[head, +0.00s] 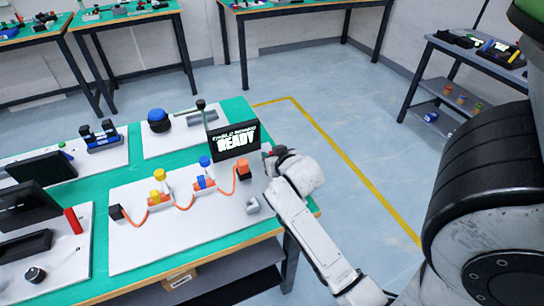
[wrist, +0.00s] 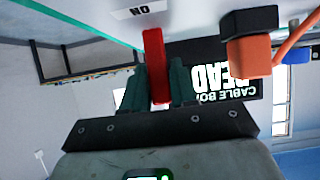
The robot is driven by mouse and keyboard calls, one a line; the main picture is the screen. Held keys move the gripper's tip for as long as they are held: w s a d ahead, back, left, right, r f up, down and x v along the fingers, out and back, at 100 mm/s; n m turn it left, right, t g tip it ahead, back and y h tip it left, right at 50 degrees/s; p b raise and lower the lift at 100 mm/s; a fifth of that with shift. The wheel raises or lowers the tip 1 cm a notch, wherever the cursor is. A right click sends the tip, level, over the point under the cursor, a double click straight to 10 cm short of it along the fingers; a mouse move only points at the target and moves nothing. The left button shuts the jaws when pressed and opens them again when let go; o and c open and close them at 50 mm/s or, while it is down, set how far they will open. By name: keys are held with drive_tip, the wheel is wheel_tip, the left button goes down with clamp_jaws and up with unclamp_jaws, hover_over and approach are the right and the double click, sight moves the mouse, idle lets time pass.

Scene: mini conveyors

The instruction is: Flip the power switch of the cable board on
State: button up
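The cable board (head: 140,245) is a white panel on the green-topped table in the head view. Its black screen (head: 234,141) reads READY. In the wrist view the power switch's red lever (wrist: 155,60) stands between the fingers, beside a white label (wrist: 146,10) marked ON. My gripper (wrist: 160,88) appears shut on the lever, a dark finger against each side. In the head view my gripper (head: 278,160) is at the board's right edge, right of the screen, and hides the switch. The lever's exact tilt is hard to tell.
Orange cable (head: 180,206) runs through clips with yellow and blue knobs to an orange-and-black end block (head: 243,172) near my gripper. A grey bracket (head: 252,205) is at the board's front right. Other boards stand to the left. The floor right of the table is clear.

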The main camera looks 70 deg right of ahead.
drive_tip(key=o, duration=0.3)
drive_tip(key=v, duration=1)
drive_tip(key=shift+s+a+r, duration=0.2)
drive_tip(key=shift+a, duration=0.1)
